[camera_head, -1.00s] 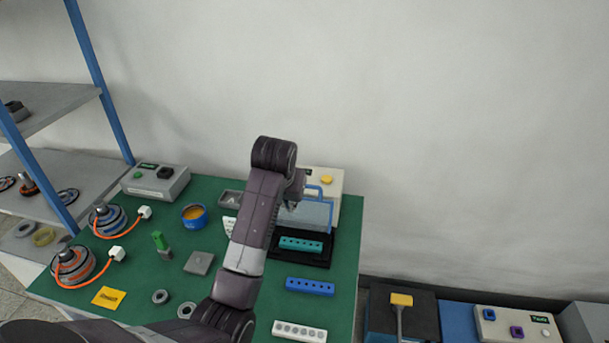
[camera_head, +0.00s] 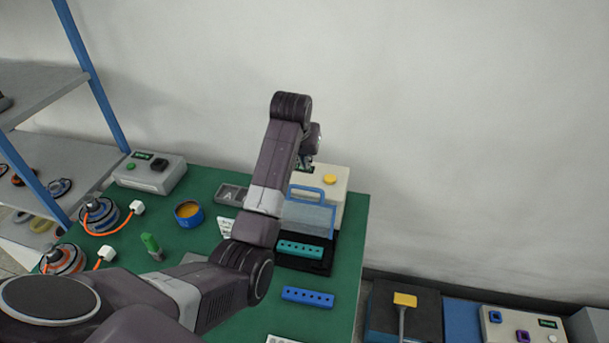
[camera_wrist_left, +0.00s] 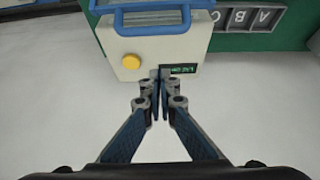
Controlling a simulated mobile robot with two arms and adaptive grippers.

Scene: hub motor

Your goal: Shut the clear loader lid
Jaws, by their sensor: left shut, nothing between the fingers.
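The clear loader lid (camera_head: 312,216) stands raised, with a blue frame and a blue handle on its top edge. It is on the near side of the cream loader body (camera_head: 335,185). In the left wrist view the lid's blue handle (camera_wrist_left: 150,28) shows at the top. A teal block with holes (camera_head: 300,248) lies on the black loader base (camera_head: 318,267) below the lid. My left gripper (camera_head: 307,162) is shut and empty, above and behind the lid, near the loader body. In the left wrist view its fingertips (camera_wrist_left: 160,76) overlap the small display. My right gripper is not seen.
A yellow button (camera_head: 329,179) sits on top of the loader body. A grey tray (camera_head: 231,194) and a blue cup (camera_head: 189,214) are to the left. A blue block (camera_head: 307,297) lies in front on the green table (camera_head: 345,262). The wall is behind.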

